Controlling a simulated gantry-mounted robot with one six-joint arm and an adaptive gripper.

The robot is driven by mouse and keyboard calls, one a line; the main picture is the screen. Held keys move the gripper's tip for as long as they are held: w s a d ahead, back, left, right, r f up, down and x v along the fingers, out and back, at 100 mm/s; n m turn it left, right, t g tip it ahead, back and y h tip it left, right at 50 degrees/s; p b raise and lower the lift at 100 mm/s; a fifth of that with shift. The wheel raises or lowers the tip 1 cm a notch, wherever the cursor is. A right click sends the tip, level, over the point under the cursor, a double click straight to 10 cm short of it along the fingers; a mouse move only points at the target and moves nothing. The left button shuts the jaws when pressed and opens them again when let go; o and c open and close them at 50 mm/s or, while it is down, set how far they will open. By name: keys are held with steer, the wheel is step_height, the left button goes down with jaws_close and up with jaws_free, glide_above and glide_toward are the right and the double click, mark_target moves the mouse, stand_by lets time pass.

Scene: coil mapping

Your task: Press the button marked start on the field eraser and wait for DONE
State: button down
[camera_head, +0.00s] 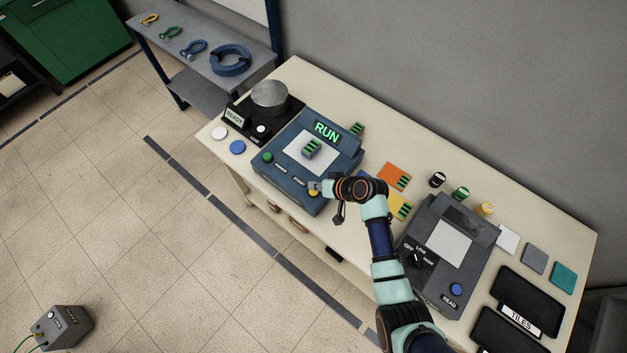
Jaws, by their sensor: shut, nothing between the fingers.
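The field eraser (275,168) is a blue-grey box on the bench. Its display (327,131) reads RUN in green. A small dark block with green stripes (312,148) lies on its white pad. A green button (268,157) is at the front left. My gripper (314,186) is shut and empty, with its tip at the yellow button. I cannot tell whether it touches the button.
A black device marked READY (236,117) with a metal cylinder (269,94) stands left. A grey reader (431,274) with a dial and blue button stands right. Orange (394,175) and yellow tiles (400,205) lie between, near my arm. Black trays (527,300) are far right.

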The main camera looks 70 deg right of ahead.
mark_target(315, 192)
step_height(315, 192, up, 4)
steer(key=p, duration=0.3)
steer(key=shift+r, duration=0.1)
stand_by(0.7)
steer(key=w+a+r+n+t+y, duration=0.1)
steer(key=w+a+r+n, duration=0.3)
steer(key=w+a+r, duration=0.45)
steer(key=w+a+r+n, duration=0.4)
steer(key=w+a+r, duration=0.2)
steer(key=a+r, duration=0.6)
steer(key=s+a+r+n+t+y, duration=0.1)
steer(key=s+a+r+n, duration=0.1)
steer(key=a+r, duration=0.5)
steer(key=s+a+r+n+t, duration=0.1)
steer(key=a+r+n+t, duration=0.15)
steer(key=a, duration=0.85)
step_height(315, 192, up, 14)
steer(key=p, duration=1.2)
steer(key=shift+s+d+f+m+g+p, duration=0.15)
steer(key=shift+s+f+m+g+p, duration=0.1)
steer(key=shift+s+m+g+p, duration=0.15)
